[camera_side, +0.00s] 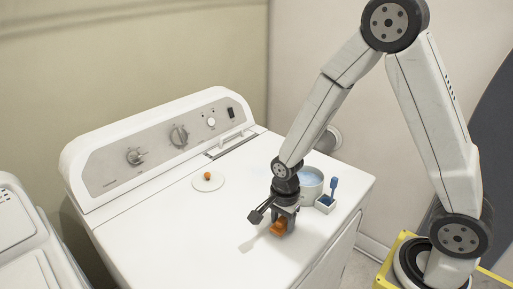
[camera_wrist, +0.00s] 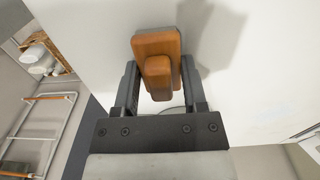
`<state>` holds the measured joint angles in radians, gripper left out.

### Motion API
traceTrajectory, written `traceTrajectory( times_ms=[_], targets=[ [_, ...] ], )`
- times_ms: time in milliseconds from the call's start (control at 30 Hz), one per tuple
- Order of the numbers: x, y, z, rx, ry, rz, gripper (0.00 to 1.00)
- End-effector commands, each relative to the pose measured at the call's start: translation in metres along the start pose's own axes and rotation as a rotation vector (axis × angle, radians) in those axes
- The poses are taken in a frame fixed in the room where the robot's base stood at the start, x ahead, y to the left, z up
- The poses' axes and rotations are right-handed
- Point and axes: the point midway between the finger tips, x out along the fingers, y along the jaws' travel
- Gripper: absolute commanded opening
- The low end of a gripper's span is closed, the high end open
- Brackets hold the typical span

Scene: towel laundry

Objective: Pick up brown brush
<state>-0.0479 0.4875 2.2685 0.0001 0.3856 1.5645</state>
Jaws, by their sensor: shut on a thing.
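The brown brush (camera_side: 279,228) is an orange-brown block with a raised grip, at the front of the white machine's top in the side view. In the wrist view the brush (camera_wrist: 157,45) sits between the two dark fingers. My gripper (camera_side: 284,218) points down over it, and in the wrist view my gripper (camera_wrist: 158,85) is shut on the brush's raised grip. The brush is at or very near the white surface; I cannot tell whether it touches.
A white washing machine top (camera_side: 160,235) lies under the gripper, with free room at left. Behind are a round white dish (camera_side: 208,184) with a small orange thing, a container with blue contents (camera_side: 311,180), and a blue-handled brush in a holder (camera_side: 327,201). The control panel (camera_side: 165,145) rises at the back.

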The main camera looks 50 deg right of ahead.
Motion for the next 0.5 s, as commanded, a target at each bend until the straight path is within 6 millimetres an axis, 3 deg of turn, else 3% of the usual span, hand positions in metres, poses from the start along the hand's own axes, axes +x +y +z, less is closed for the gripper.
traceTrajectory(
  times_ms=[500],
  targets=[
    [-0.014,-0.001,0.000,0.000,0.000,-0.002,0.00]
  ],
)
